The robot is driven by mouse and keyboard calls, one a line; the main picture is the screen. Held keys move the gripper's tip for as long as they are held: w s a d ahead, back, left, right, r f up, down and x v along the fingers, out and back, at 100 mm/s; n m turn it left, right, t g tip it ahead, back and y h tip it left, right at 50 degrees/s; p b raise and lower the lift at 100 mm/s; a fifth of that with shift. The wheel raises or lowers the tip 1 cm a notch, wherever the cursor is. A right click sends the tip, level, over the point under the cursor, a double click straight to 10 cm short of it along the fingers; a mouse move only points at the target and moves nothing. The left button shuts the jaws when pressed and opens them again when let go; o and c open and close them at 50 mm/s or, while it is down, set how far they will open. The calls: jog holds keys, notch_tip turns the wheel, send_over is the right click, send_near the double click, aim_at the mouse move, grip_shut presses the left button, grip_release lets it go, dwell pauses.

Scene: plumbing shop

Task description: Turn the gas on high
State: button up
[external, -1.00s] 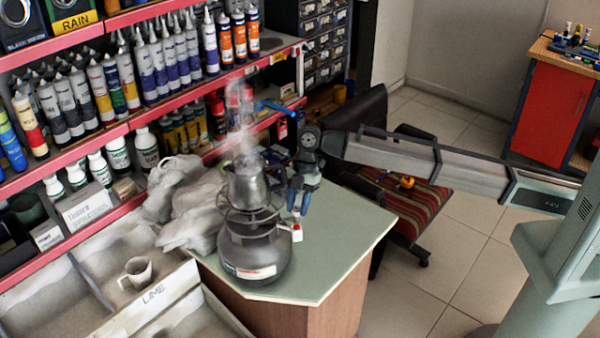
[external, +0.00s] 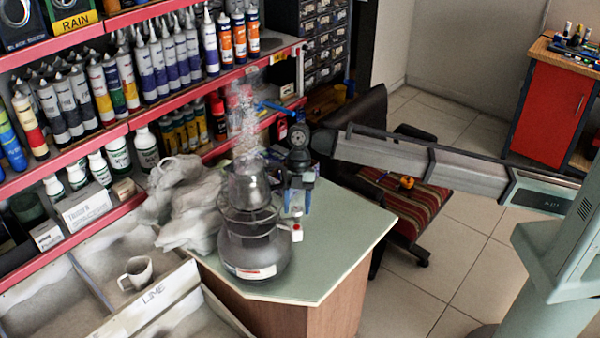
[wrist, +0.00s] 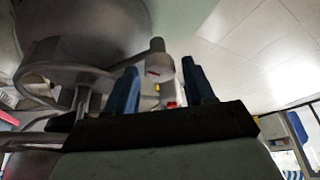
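A camping gas stove with a dark round canister (external: 254,252) stands on the green-topped counter. A small metal pot (external: 250,188) sits on its burner ring and steams. A white valve knob with a red mark (external: 297,233) sticks out on the stove's right side. My gripper (external: 297,212) points down just above the knob, its blue fingers apart. In the wrist view, my open gripper (wrist: 162,68) has the pale cylindrical knob (wrist: 159,60) showing between its two blue fingertips. I cannot tell whether they touch it. The flame and the knob's setting cannot be made out.
A crumpled grey-white sack (external: 185,205) lies left of the stove. A bin with a mug (external: 137,272) is at the lower left. Red-edged shelves (external: 120,205) of tubes and bottles stand behind. The counter (external: 345,235) is clear on the right.

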jog(key=shift+o, duration=0.2)
dwell(0.4)
jog(key=m, duration=0.2)
jog(key=shift+d+m+t+y, duration=0.2)
jog(key=shift+m+t+y, duration=0.1)
jog(key=shift+y, duration=0.1)
jog(key=m+y, duration=0.1)
jog(key=m, duration=0.2)
jog(key=s+v, duration=0.1)
jog(key=v, duration=1.3)
jog(key=w+d+f+m, duration=0.2)
jog(key=w+d+f, duration=0.3)
jog(key=w, duration=0.3)
jog(key=w+d+f+m+t, duration=0.1)
jog(key=w+d+f+m, duration=0.1)
jog(key=w+d+f, duration=0.3)
jog(key=w+d+f+m+t, duration=0.1)
jog(key=w+d+f+m, duration=0.2)
jog(key=w, duration=0.7)
jog(key=d+f, duration=0.2)
jog(key=d, duration=0.1)
jog(key=shift+w, duration=0.3)
jog(key=shift+f, duration=0.1)
